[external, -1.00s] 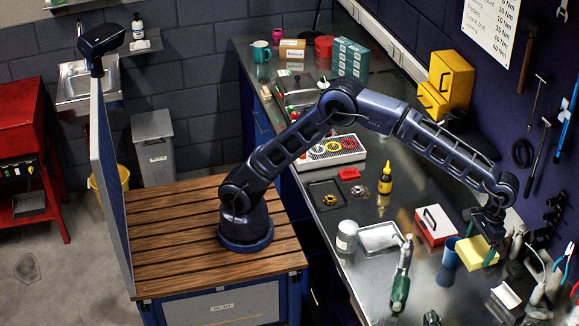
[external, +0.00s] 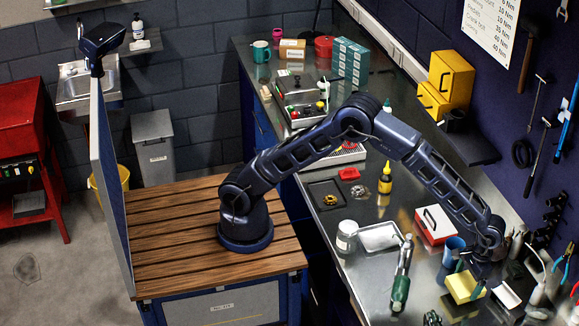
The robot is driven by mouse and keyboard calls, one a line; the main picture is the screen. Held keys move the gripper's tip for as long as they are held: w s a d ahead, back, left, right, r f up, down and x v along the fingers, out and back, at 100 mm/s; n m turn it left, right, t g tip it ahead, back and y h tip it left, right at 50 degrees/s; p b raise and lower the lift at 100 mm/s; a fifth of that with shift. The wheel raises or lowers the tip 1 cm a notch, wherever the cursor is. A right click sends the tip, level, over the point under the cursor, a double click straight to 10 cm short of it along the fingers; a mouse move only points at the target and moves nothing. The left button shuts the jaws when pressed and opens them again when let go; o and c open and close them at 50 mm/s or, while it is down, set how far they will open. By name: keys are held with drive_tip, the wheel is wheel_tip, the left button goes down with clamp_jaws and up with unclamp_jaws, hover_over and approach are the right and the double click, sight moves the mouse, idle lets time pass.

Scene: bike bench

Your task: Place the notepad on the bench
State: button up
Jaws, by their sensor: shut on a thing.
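The notepad, a thick yellow block (external: 463,287), is in my gripper (external: 475,279) over the near right part of the metal bench (external: 372,212). My gripper is shut on it from above. The notepad looks tilted and is low over the bench top; I cannot tell whether it touches. The wrist and fingers hide part of its far side.
A blue cup (external: 453,249) stands close behind the notepad, and a red and white box (external: 434,224) lies beyond it. A white card-like thing (external: 506,295) is to the right. A green-handled tool (external: 402,280) lies to the left, with bare metal between.

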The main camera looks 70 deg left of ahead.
sight(468, 283)
drive_tip(key=shift+f, duration=1.6)
drive_tip(key=shift+f, duration=0.1)
drive_tip(key=o, duration=0.9)
drive_tip(key=shift+c, duration=0.2)
